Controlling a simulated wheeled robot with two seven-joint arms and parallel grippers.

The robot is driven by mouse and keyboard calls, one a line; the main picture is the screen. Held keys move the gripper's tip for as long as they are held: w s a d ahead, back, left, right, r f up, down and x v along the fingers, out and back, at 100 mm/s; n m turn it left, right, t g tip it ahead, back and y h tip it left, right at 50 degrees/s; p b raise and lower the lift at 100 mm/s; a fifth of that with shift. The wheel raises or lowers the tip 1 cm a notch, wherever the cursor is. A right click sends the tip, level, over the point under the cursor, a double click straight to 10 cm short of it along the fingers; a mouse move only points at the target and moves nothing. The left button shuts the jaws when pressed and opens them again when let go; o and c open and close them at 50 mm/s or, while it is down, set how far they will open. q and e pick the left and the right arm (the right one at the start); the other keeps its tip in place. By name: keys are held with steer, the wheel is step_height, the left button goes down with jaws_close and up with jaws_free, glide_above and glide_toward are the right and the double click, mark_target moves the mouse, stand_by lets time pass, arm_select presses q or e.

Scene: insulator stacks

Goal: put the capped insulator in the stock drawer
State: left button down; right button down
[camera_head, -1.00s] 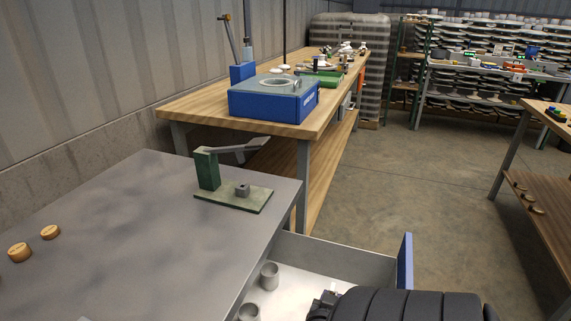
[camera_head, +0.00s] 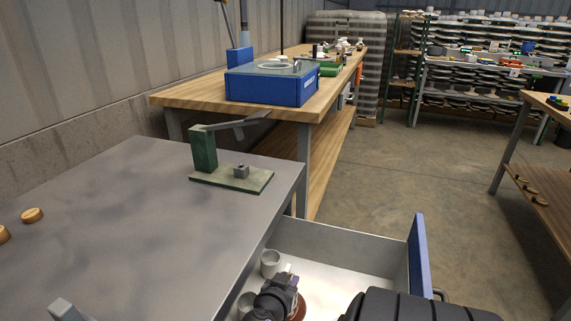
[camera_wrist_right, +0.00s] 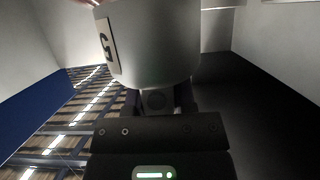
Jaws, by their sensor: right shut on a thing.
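The stock drawer (camera_head: 340,245) is pulled out at the bottom centre of the head view, with a blue front (camera_head: 418,255) and a pale floor. My right gripper (camera_head: 284,290) is low over the drawer's inside. In the wrist view it is shut on a pale grey cylindrical insulator (camera_wrist_right: 150,45) with a white label bearing a dark mark. A reddish-brown part (camera_head: 299,307) shows beside the gripper in the head view; most of the held piece is hidden there. I cannot tell whether it touches the drawer floor. My left gripper is out of view.
Grey cups (camera_head: 270,262) stand at the drawer's left side, one partly hidden by my gripper. The grey bench (camera_head: 130,215) carries a green lever press (camera_head: 205,150), round wooden caps (camera_head: 32,215) and a grey upright piece (camera_head: 62,309). A wooden bench stands behind.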

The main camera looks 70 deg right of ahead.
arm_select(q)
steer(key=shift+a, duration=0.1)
arm_select(e)
steer(key=shift+f, duration=0.15)
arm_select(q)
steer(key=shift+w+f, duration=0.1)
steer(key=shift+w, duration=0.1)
arm_select(e)
steer(key=shift+f, duration=0.3)
steer(key=shift+c, duration=2.2)
jaws_free()
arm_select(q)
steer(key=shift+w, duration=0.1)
